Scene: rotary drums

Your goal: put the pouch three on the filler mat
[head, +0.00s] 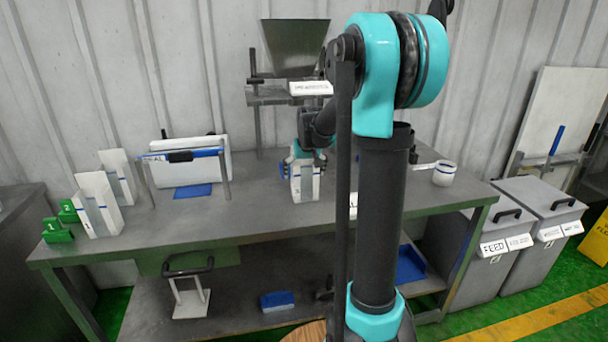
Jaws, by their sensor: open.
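Pouch three (305,186), white with a blue-grey front stripe, stands upright on the table below the metal hopper (296,42). My gripper (303,164) is open, with its teal fingers around the upper part of this pouch. Whether the fingers touch it is too small to tell. I cannot make out a filler mat under the pouch; that spot is covered by the pouch and gripper. My arm's upright link hides the table just to the right.
Two white pouches (98,206) stand at the left beside green number blocks (57,232). A sealer frame (185,156) with a blue mat (193,191) is left of the hopper. A white scoop (445,173) lies at the right. The table front is mostly clear.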

